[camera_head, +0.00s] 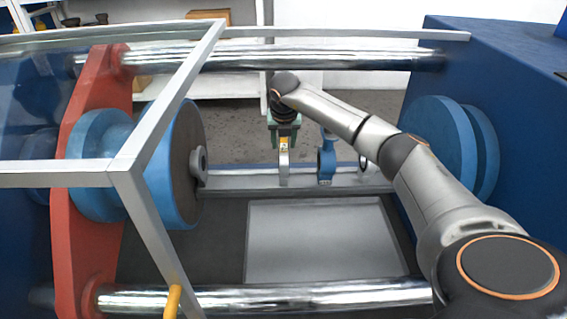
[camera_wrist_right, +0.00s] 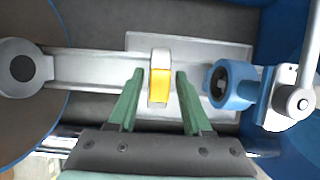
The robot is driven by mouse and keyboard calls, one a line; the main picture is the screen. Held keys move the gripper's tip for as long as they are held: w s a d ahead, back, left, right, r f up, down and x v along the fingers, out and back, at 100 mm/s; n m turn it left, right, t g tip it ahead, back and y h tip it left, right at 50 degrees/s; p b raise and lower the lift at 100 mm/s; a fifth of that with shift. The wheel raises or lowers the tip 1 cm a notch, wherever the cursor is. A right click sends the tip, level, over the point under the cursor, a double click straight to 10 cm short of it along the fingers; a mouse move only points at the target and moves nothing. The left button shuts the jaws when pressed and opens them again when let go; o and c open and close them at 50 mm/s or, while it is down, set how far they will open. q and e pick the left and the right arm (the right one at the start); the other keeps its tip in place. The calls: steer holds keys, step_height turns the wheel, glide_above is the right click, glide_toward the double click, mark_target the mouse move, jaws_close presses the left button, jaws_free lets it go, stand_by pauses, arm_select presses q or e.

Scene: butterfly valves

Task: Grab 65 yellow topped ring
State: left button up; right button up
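The yellow-topped ring (camera_wrist_right: 159,80) stands upright on the metal rail in the right wrist view, its yellow face towards the camera and its sides pale. It also shows in the head view as a thin pale piece with a yellow mark (camera_head: 283,158) just below my right gripper (camera_head: 284,126). In the right wrist view my right gripper (camera_wrist_right: 160,96) is open, with one green finger on each side of the ring and a gap on both sides. My left gripper is not in view.
A blue valve body (camera_head: 327,160) stands on the rail (camera_head: 240,181) to the right of the ring; its blue ring (camera_wrist_right: 229,84) is close to my right finger. Chrome bars (camera_head: 270,57), a red plate (camera_head: 88,130) and blue flanges (camera_head: 440,150) surround the space. A grey plate (camera_head: 315,240) lies clear in front.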

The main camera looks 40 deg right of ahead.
jaws_close()
steer(key=shift+r, duration=0.1)
stand_by(1.0)
